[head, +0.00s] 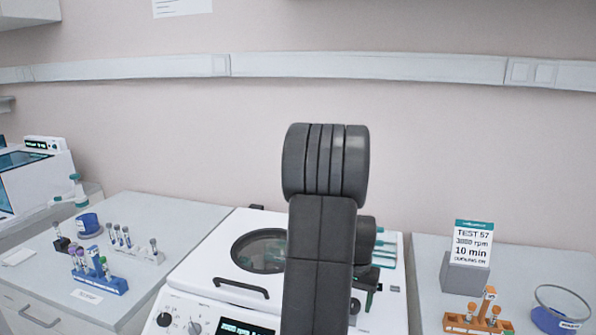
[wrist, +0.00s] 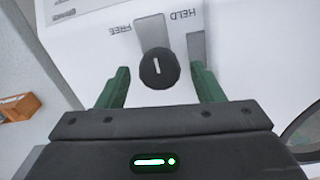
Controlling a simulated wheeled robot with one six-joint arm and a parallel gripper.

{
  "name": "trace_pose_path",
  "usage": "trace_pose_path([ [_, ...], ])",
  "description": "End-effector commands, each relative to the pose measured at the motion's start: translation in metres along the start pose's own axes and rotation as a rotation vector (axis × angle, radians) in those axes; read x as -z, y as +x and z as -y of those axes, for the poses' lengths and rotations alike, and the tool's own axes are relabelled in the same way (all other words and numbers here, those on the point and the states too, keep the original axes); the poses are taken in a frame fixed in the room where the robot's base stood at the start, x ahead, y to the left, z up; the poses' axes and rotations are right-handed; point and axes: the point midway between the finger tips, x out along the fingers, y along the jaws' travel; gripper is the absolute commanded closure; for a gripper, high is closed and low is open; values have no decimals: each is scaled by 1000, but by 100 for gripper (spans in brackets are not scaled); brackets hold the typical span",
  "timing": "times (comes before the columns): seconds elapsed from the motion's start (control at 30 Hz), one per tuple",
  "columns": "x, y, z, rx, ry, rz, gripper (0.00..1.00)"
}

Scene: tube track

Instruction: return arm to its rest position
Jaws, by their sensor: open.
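My gripper (wrist: 160,70) shows in the wrist view with its two green fingers apart and nothing held between them. A round black knob (wrist: 159,68) with a white mark appears between the fingers, on a white panel. The labels FREE and HELD read upside down beside it.
A blue tube rack (head: 103,284) and a white rack (head: 140,252) stand on the left bench.

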Motion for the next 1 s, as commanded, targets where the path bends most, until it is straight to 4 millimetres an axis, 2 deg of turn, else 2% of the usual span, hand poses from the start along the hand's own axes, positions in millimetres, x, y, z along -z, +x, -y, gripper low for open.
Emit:
trace_pose_path([
  [0.7, -1, -2, -2, -1, 583, 2, 39],
  [1.0, -1, 0, -2, 0, 735, 1, 39],
])
